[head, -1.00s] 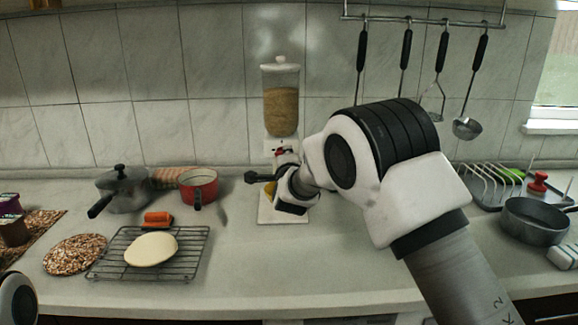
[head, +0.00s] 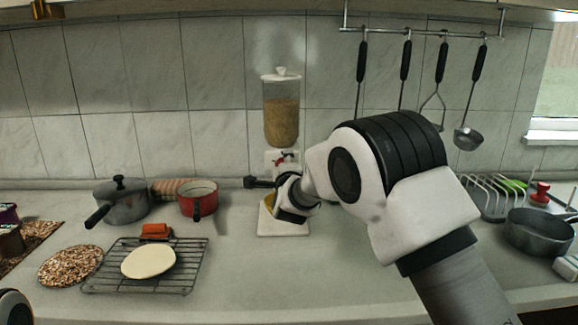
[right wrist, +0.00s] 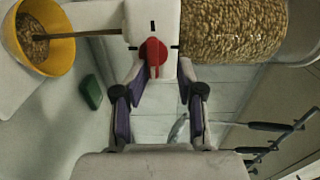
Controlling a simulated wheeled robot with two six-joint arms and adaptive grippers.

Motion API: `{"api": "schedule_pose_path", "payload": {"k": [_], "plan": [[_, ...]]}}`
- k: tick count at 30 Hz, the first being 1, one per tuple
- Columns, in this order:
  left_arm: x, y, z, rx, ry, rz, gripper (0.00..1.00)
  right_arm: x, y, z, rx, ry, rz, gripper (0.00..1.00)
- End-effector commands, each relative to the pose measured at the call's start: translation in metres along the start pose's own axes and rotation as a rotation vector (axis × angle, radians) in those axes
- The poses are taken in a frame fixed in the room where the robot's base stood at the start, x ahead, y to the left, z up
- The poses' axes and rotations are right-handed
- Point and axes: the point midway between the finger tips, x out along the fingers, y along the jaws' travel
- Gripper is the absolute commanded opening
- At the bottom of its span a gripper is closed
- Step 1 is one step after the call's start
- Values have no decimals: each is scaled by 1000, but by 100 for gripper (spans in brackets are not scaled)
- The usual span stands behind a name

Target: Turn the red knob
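The red knob (right wrist: 153,55) is on the white body of a cereal dispenser (head: 282,120), below its clear container of cereal. In the right wrist view my right gripper (right wrist: 160,78) faces the knob with its two purple-padded fingers apart. The knob appears just beyond the fingertips, between their lines and nearer the left finger; I see no contact. In the head view the right wrist is in front of the dispenser and the fingers cannot be made out. A yellow bowl (right wrist: 68,50) with cereal stands at the dispenser's base.
A red pot (head: 198,202) and a grey pot (head: 128,205) stand left of the dispenser. A wire rack (head: 190,270) with a pale round of dough is in front. Utensils hang above right. A pan (head: 535,235) and dish rack stand at right. The front middle counter is clear.

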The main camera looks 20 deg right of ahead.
Motion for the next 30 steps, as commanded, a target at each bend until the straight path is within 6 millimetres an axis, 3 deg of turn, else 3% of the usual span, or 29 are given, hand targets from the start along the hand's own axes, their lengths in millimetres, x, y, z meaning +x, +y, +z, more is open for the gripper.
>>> {"api": "schedule_pose_path", "payload": {"k": [11, 24, 30], "plan": [[0, 0, 0, 0, 0, 0, 0, -8, 2, 1, -4, -2, 4, 36], [1, 0, 0, 0, 0, 0, 0, -106, 2, 1, -4, -3, 3, 36], [1, 0, 0, 0, 0, 0, 0, -120, 2, 0, 0, -1, 3, 36]]}}
